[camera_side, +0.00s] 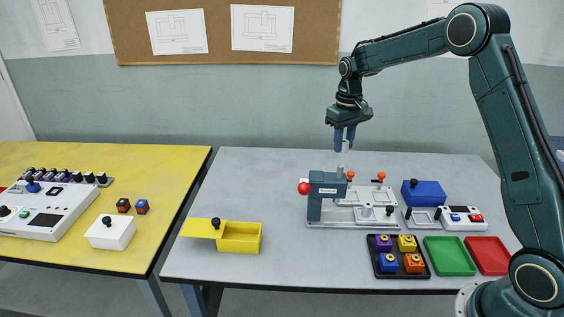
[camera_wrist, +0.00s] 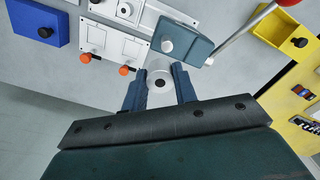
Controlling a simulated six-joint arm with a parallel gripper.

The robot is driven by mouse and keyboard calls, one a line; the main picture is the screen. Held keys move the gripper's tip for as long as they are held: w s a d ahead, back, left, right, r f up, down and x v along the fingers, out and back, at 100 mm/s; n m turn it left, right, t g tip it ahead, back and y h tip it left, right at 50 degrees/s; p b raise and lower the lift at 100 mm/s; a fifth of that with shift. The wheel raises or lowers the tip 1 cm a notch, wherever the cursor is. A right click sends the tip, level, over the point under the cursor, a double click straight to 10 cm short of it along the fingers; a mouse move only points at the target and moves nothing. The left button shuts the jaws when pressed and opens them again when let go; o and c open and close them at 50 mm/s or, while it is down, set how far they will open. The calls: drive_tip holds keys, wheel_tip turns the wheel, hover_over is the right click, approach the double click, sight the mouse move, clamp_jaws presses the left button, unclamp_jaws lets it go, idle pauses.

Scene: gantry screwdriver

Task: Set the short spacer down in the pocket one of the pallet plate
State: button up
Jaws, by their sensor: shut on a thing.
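My gripper (camera_side: 345,139) is raised above the back of the grey table, behind the gantry. It is shut on the short spacer (camera_side: 345,147), a small pale cylinder showing between the fingertips. In the wrist view the spacer (camera_wrist: 160,88) shows its round end with a dark hole, between the two blue fingers of my gripper (camera_wrist: 159,90). The pale pallet plate (camera_side: 345,214) lies under and beside the dark teal gantry head (camera_side: 326,184). In the wrist view the plate (camera_wrist: 112,45) shows square recesses, up and left of the spacer. I cannot tell which pocket is pocket one.
Orange-topped clamps (camera_side: 381,176) stand at the plate's back edge. A red ball-ended lever (camera_side: 304,188) sticks out left of the gantry. A blue box (camera_side: 424,193), a button box (camera_side: 461,218), a black block tray (camera_side: 398,279), green (camera_side: 450,256) and red trays (camera_side: 489,255) stand right and front.

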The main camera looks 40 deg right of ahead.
drive_tip(key=m, duration=0.1)
hover_over(350, 197)
wheel_tip(350, 197, down, 16)
drive_tip(key=shift+d+r, duration=0.2)
drive_tip(key=shift+w+f, duration=0.1)
drive_tip(key=shift+f, duration=0.05)
idle(0.3)
drive_tip(key=shift+f, duration=2.75)
drive_tip(key=shift+f, duration=0.7)
idle(1.1)
drive_tip(key=o, duration=1.2)
drive_tip(key=shift+o, duration=0.3)
drive_tip(key=shift+a, duration=0.1)
